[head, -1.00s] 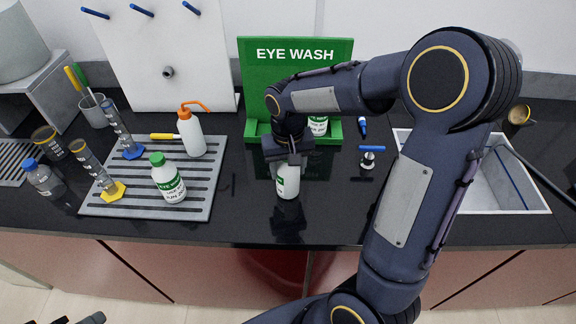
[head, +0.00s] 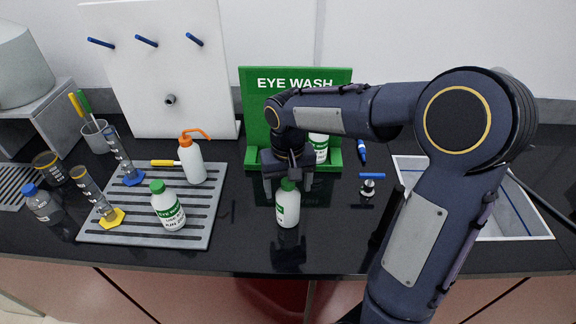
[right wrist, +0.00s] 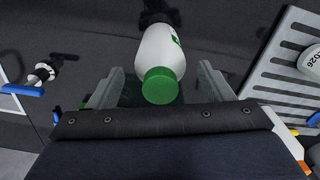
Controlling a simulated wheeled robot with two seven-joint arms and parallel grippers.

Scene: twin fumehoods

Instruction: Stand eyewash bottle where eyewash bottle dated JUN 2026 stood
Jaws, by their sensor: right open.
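An eyewash bottle (head: 288,209), white with a green cap and green label, stands upright on the black counter in front of the green EYE WASH station (head: 345,155). My right gripper (head: 288,181) is open at its cap. In the right wrist view the bottle (right wrist: 160,52) lies between the spread fingers, with a gap on both sides. A third bottle (head: 320,146) stands in the station, partly hidden by my arm. My left gripper is out of view.
The drain rack (head: 148,234) also holds an orange-topped wash bottle (head: 191,160) and cylinders. A sink (head: 515,215) is at right. The counter between rack and bottle is clear.

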